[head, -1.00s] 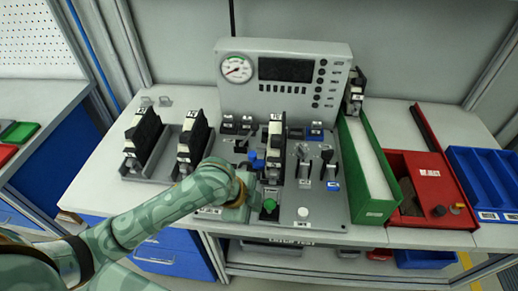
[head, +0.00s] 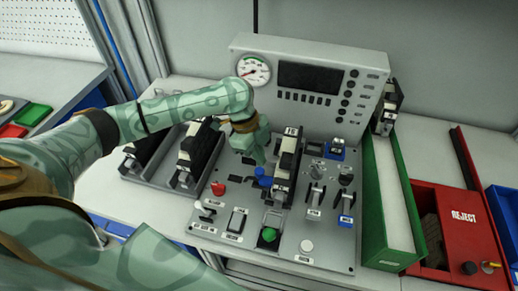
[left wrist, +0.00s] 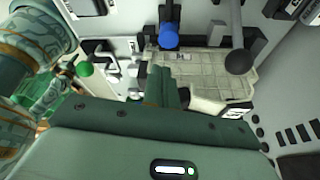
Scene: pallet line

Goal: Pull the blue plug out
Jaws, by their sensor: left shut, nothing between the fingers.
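A blue block-shaped plug (head: 335,150) sits at the back right of the grey panel (head: 190,232), below the console. A separate blue knob (head: 263,176) stands near the panel's middle; a blue round knob also shows in the left wrist view (left wrist: 168,38). I cannot tell for certain which blue part is the named plug. My left gripper (head: 257,160) is shut and empty, pointing down just behind and left of the blue knob, apart from the blue block. Its fingers show in the left wrist view (left wrist: 165,88). My right gripper is not in view.
A tall black-and-white module (head: 287,165) stands between my left gripper and the blue block. The gauge console (head: 305,85) rises behind. Levers, a red knob (head: 218,188) and a green button (head: 269,235) crowd the panel. A green bin (head: 374,215) and red reject bin (head: 465,215) stand right.

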